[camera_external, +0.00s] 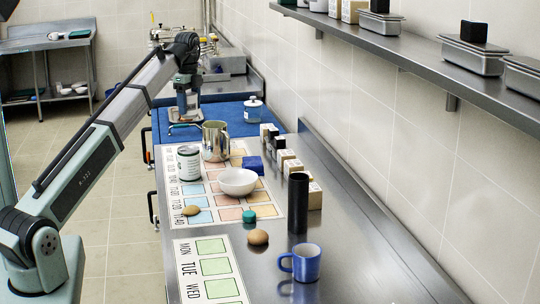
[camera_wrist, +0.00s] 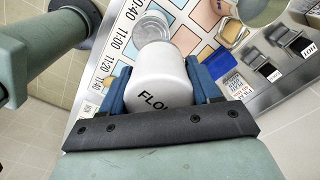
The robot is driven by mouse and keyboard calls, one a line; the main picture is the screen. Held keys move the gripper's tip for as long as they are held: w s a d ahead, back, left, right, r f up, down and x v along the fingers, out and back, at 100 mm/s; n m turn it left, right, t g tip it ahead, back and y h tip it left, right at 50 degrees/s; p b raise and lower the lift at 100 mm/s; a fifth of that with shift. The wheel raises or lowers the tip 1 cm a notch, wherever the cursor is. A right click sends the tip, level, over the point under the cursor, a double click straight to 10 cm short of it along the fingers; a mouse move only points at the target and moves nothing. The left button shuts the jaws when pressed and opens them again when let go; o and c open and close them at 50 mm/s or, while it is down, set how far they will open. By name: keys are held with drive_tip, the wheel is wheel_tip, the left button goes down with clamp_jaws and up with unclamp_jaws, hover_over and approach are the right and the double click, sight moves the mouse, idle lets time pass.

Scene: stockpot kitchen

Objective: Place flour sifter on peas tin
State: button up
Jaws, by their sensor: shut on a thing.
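The flour sifter (camera_wrist: 158,72) is a white cylinder with black letters "FLO" showing. My gripper (camera_wrist: 152,92) is shut on it, with a blue finger on each side. In the external view my gripper (camera_external: 186,112) is at the far end of the counter, and the sifter is hard to make out there. The peas tin (camera_external: 188,166) stands upright on the patterned mat, nearer the camera than my gripper. It has a pale label. Its silver lid (camera_wrist: 152,26) appears just past the sifter in the wrist view. The two look close there, but I cannot tell the gap.
A metal pitcher (camera_external: 215,142) stands right beside the tin. A black cylinder (camera_external: 298,203) and a blue mug (camera_external: 301,263) stand at right. Small labelled blocks line the wall side.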

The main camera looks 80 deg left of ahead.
drive_tip(key=shift+s+d+f+n, duration=0.2)
drive_tip(key=shift+s+d+n, duration=0.2)
drive_tip(key=shift+s+d, duration=0.15)
drive_tip(key=shift+d+n, duration=0.2)
drive_tip(key=shift+n, duration=0.5)
approach(189, 148)
drive_tip(key=shift+s+d+f, duration=0.1)
drive_tip(key=shift+f, duration=1.2)
drive_tip(key=shift+d+f, duration=0.1)
drive_tip(key=shift+f, duration=1.15)
drive_tip(key=shift+f, duration=0.1)
drive_tip(key=o, duration=1.2)
drive_tip(key=shift+c, duration=0.2)
wheel_tip(189, 148, up, 12)
drive_tip(key=shift+r, duration=0.1)
